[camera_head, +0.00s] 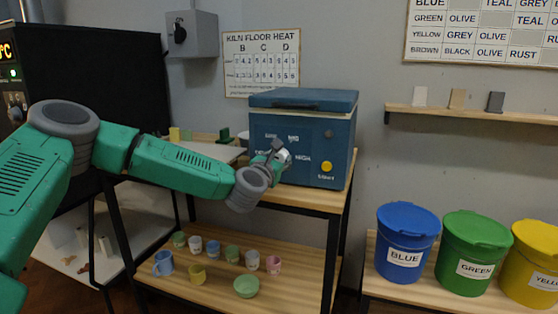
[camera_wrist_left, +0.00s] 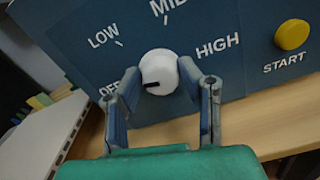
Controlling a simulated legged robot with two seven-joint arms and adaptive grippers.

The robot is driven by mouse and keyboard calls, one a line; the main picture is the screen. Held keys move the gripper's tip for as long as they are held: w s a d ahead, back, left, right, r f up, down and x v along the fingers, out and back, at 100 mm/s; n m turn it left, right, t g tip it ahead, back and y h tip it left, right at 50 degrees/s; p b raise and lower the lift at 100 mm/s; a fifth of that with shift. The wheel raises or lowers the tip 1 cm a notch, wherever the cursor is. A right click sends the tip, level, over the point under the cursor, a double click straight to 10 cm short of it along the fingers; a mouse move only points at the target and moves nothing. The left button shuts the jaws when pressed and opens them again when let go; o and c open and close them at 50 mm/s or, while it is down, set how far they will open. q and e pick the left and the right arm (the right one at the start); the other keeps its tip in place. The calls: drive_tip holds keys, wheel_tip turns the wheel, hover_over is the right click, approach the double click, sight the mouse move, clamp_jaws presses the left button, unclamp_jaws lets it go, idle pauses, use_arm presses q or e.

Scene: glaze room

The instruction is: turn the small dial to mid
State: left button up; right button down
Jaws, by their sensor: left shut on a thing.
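The small dial is a round white knob (camera_wrist_left: 160,70) on the front of a blue box (camera_head: 345,130). In the left wrist view its black mark points left and slightly down, toward OFF. LOW, MID and HIGH are lettered around it, with MID cut by the top edge. My left gripper (camera_wrist_left: 160,80) is shut on the knob, one finger on each side. In the head view the left gripper (camera_head: 275,156) is at the box's front and hides the knob. My right gripper is in neither view.
A yellow START button (camera_wrist_left: 291,31) sits right of the dial. The box stands on a wooden table (camera_head: 312,194) with several cups on the shelf below. Blue (camera_head: 407,220), green (camera_head: 476,235) and yellow (camera_head: 535,240) buckets stand at the right.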

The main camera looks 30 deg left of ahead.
use_arm(q)
drive_tip(key=m, duration=0.4)
drive_tip(key=shift+f+m, duration=0.15)
drive_tip(key=shift+m, duration=0.15)
drive_tip(key=m+p, duration=0.1)
drive_tip(key=m, duration=0.4)
drive_tip(key=shift+d+m, duration=0.1)
drive_tip(key=shift+m, duration=0.2)
drive_tip(key=m+p, duration=0.2)
drive_tip(key=m, duration=0.4)
drive_tip(key=shift+f, duration=0.2)
drive_tip(key=m+p, duration=0.1)
drive_tip(key=m, duration=0.2)
drive_tip(key=shift+f+m+p, duration=0.1)
drive_tip(key=shift+m+p, duration=0.2)
drive_tip(key=shift+m, duration=0.1)
drive_tip(key=shift+f+m, duration=0.1)
drive_tip(key=shift+m, duration=0.5)
drive_tip(key=shift+s+f, duration=0.1)
drive_tip(key=o, duration=1.1)
